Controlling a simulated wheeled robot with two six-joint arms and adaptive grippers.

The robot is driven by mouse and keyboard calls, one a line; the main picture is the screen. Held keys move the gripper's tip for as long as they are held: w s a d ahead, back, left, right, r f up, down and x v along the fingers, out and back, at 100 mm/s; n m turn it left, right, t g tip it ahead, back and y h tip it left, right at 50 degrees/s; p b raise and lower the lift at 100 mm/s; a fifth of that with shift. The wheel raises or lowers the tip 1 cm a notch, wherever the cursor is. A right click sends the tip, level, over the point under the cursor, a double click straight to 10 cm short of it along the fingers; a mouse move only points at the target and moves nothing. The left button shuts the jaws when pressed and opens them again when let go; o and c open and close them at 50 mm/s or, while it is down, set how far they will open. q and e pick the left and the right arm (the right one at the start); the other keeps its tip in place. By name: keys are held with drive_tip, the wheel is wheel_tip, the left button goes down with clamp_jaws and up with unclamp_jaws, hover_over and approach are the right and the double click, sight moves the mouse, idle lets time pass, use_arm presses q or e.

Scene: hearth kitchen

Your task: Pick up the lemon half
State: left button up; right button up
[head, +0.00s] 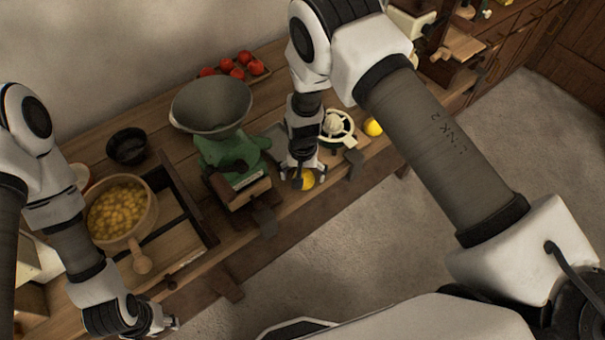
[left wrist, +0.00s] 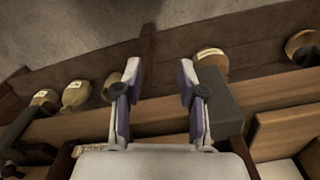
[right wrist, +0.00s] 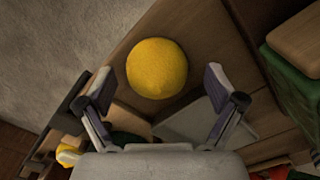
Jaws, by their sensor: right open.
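The lemon half (head: 308,181) is a yellow dome near the front edge of the wooden counter in the head view. In the right wrist view the lemon half (right wrist: 157,68) lies just ahead of and between the fingertips, rounded side showing; no cut face is visible. My right gripper (head: 302,180) is open above it, and its fingers (right wrist: 158,88) stand apart on either side with no visible grip. My left gripper (head: 168,325) is at the counter's lower left; its fingers (left wrist: 158,82) are apart and empty.
A second yellow fruit (head: 373,127) lies beside a juicer (head: 337,124). A green mill with a grey hopper (head: 212,104) stands left of my right gripper. A pot of yellow pieces (head: 121,211), a black bowl (head: 127,146) and red tomatoes (head: 238,72) are on the counter (head: 170,128).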

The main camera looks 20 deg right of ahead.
drive_tip(key=shift+s+r, duration=0.2)
drive_tip(key=shift+s, duration=0.05)
drive_tip(key=c, duration=0.4)
drive_tip(key=shift+s+r, duration=0.1)
drive_tip(key=shift+s, duration=0.05)
drive_tip(key=c, duration=0.6)
drive_tip(key=shift+c, duration=1.3)
